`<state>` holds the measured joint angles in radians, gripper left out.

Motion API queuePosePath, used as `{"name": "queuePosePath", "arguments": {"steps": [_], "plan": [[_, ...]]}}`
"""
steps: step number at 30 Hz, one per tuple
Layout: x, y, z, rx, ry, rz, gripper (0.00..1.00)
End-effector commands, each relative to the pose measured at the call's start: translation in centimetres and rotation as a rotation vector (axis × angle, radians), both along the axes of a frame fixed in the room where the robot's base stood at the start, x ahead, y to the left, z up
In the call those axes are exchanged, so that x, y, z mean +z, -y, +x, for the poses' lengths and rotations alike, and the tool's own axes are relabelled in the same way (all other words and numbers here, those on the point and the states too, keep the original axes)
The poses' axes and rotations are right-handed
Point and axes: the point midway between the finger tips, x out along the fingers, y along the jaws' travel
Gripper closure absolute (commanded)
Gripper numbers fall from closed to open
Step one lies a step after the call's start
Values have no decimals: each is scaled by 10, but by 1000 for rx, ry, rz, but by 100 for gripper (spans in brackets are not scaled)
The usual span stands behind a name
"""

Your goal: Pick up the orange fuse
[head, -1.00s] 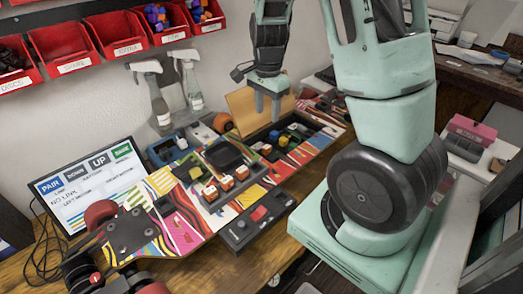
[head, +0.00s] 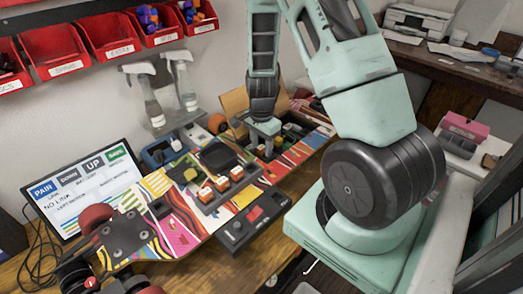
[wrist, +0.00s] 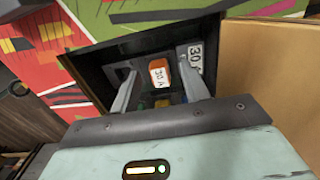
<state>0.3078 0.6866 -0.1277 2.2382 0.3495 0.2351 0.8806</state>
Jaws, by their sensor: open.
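The orange fuse (wrist: 160,72), with a white face marked 30A, stands in a dark compartment of the board in the wrist view. My gripper (wrist: 158,90) is open, with one finger to the left of the fuse and one to the right. The fuse shows between the fingers, and no contact is visible. In the head view my gripper (head: 266,138) is low over the open compartment, and the wrist hides most of what lies under it.
The compartment's tan lid (head: 234,102) stands open behind. Several orange-and-white blocks (head: 222,184) sit on the board to the left. A monitor (head: 88,192) and spray bottles (head: 184,85) stand nearby.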

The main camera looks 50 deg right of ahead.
Motion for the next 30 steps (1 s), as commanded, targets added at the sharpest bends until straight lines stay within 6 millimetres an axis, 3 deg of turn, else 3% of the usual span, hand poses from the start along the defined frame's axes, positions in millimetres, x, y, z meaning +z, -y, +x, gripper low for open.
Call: {"name": "queuePosePath", "arguments": {"steps": [6,11,12,22,30], "plan": [[-1,0,0,0,0,0,55],[-1,0,0,0,0,0,96],[-1,0,0,0,0,0,100],[4,0,1,1,2,-2,100],[50,0,2,2,7,-2,100]]}}
